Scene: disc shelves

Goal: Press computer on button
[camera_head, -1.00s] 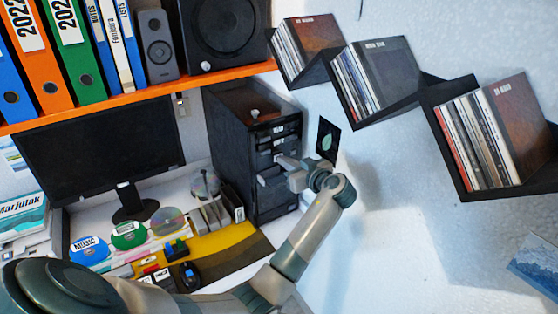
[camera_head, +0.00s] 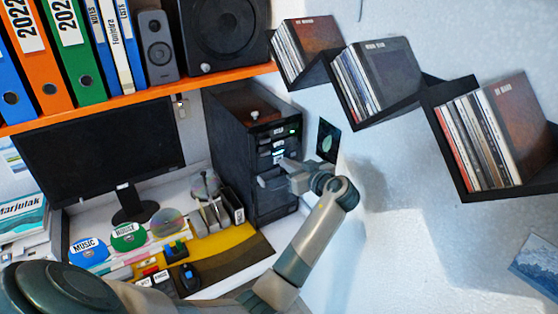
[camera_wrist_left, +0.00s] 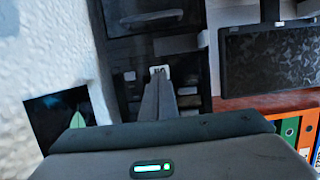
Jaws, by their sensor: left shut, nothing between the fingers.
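The computer (camera_head: 233,135) is a black tower standing on the desk beside the monitor. Small green-white lights show on its front panel. My left gripper (camera_head: 281,166) is at the tower's front, its fingers shut and empty. In the left wrist view, the shut fingers (camera_wrist_left: 160,88) point at the dark tower front (camera_wrist_left: 150,28), with their tips at a small pale button (camera_wrist_left: 160,71). I cannot tell for certain whether they touch it. My right gripper is not in view.
The monitor (camera_head: 95,150) is dark. Wall shelves (camera_head: 398,103) with disc cases hang right of the tower. An orange-edged shelf (camera_head: 120,112) with binders and a speaker is above. Discs (camera_head: 128,237) and a mouse (camera_head: 186,277) lie on the desk.

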